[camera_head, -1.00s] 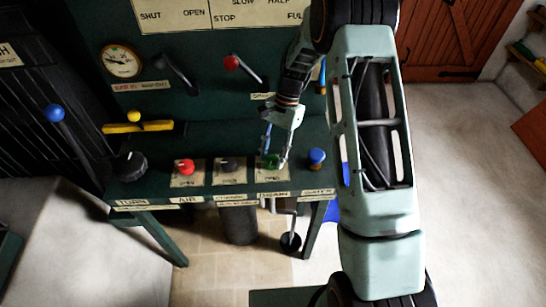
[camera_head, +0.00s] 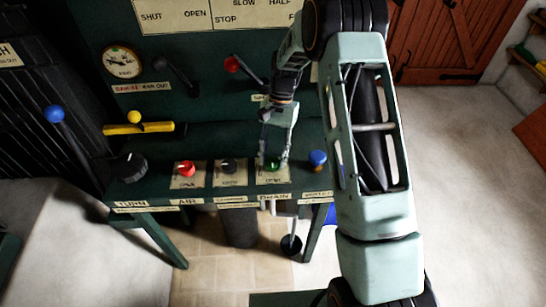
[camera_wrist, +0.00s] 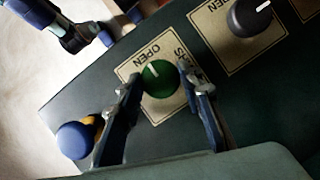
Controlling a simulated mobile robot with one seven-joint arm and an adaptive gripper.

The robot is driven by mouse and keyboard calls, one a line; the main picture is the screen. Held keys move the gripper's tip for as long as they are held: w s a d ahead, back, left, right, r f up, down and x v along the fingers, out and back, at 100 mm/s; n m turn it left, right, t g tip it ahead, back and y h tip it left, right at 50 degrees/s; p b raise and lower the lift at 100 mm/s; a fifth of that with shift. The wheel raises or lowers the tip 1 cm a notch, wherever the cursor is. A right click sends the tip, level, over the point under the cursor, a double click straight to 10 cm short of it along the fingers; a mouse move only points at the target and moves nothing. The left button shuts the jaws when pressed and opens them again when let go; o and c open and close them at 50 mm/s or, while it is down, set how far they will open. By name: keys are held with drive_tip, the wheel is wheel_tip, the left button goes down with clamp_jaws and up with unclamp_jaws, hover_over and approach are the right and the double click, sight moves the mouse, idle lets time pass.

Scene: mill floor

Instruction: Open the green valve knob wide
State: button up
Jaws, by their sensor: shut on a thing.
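The green valve knob (camera_wrist: 158,80) sits on a cream plate on the dark green console. In the wrist view its white pointer mark points up toward the printed OPEN; a second word on the plate's right is partly hidden by a finger. My gripper (camera_wrist: 160,73) has one finger on each side of the knob and is shut on it. In the head view my gripper (camera_head: 274,152) reaches down onto the green knob (camera_head: 273,164) above the DRAIN label, and the fingers hide part of it.
A blue knob (camera_head: 317,159) stands close to the right of the green one. A black knob (camera_head: 228,165) and a red knob (camera_head: 186,168) are to its left. A red-tipped lever (camera_head: 233,64) rises behind, left of my arm.

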drive_tip(key=o, duration=1.2)
drive_tip(key=shift+c, duration=0.2)
drive_tip(key=v, duration=1.2)
drive_tip(key=shift+d+r, duration=0.1)
